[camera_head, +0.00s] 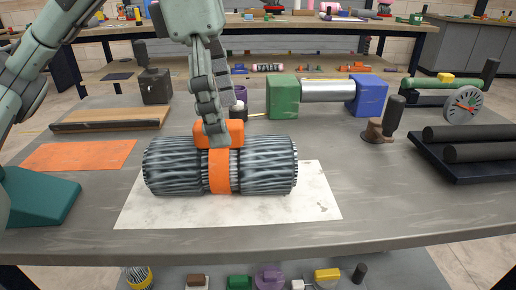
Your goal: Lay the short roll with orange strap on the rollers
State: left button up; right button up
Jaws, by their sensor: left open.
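The short roll (268,166) is a grey, ribbed bundle with an orange strap around its middle and an orange block on top. It lies on its side on a white sheet (315,205) near the table's front. My left gripper (216,138) comes down from above, with its fingertips at the orange block (235,132). It is open, and I cannot tell whether the fingers touch the block. The rollers (478,133) are two dark cylinders on a black base (480,173) at the right, and they are empty. My right gripper is not in view.
A green block (283,97) and a blue block (367,97) with a silver cylinder between them stand behind the roll. A brown-based dark handle (375,131) stands left of the rollers. Orange sheet (80,155) and teal wedge (38,197) lie left. Front-right tabletop is clear.

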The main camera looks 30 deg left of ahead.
aim_at(223, 157)
pick_arm(q)
jog(key=shift+w+a+f+y, duration=0.2)
jog(key=shift+w+f+y, duration=0.05)
jog(key=shift+f+y, duration=0.05)
jog(key=shift+f, duration=0.35)
jog(key=f, duration=0.6)
jog(key=shift+s+a+f, duration=0.1)
jog(key=shift+a+f, duration=0.05)
jog(key=shift+a, duration=0.2)
jog(key=shift+d+f, duration=0.15)
jog(key=shift+f, duration=0.35)
jog(key=shift+r, duration=0.1)
jog(key=c, duration=1.8)
jog(key=shift+c, duration=0.2)
